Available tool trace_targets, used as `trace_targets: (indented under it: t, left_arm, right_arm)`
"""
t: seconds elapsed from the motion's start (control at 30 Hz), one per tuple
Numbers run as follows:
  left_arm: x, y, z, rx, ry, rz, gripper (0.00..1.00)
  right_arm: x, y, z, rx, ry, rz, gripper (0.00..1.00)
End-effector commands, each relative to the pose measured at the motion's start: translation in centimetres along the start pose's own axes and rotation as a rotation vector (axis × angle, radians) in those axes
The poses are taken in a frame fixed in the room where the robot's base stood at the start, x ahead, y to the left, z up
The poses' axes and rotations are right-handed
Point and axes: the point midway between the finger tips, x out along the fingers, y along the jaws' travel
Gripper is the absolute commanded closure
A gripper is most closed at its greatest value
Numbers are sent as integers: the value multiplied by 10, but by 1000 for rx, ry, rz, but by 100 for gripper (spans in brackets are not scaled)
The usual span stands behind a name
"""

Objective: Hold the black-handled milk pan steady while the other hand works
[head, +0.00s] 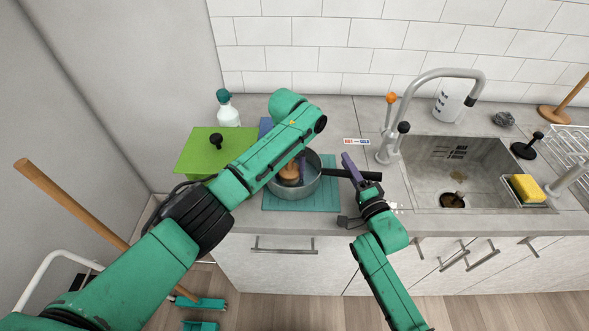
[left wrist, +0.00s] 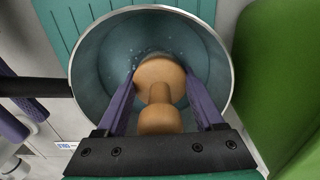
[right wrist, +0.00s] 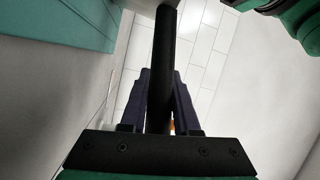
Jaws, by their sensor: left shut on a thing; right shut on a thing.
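The milk pan (head: 308,190) is grey metal with a black handle (head: 338,173). It stands on a teal mat at the counter's front; I cannot tell whether it rests flat. My right gripper (head: 357,172) is shut on the handle, which runs between its purple fingers in the right wrist view (right wrist: 163,50). My left gripper (left wrist: 160,82) reaches down into the pan. It is shut on a wooden brush-like tool (left wrist: 160,120) with a round head and knob. The tool's underside is hidden. Small pale specks show on the pan's inside wall.
A green board or lid (head: 190,155) with a black knob lies left of the pan. A spray bottle (head: 228,112) stands behind it. The sink (head: 425,175), tap (head: 410,110) and yellow sponge (head: 526,188) are to the right. The teal mat (head: 330,203) shows around the pan.

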Motion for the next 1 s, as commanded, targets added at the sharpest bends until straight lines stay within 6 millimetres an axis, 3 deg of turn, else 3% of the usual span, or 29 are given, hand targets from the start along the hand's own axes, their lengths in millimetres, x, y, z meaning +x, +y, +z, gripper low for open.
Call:
trace_targets:
  t: [0.63,1.0]
  left_arm:
    - [-2,-14,4,1,0,1,88]
    - [-55,-14,3,1,3,2,88]
  right_arm:
    - [0,-1,0,-1,0,-1,100]
    - [0,-1,0,0,0,-1,100]
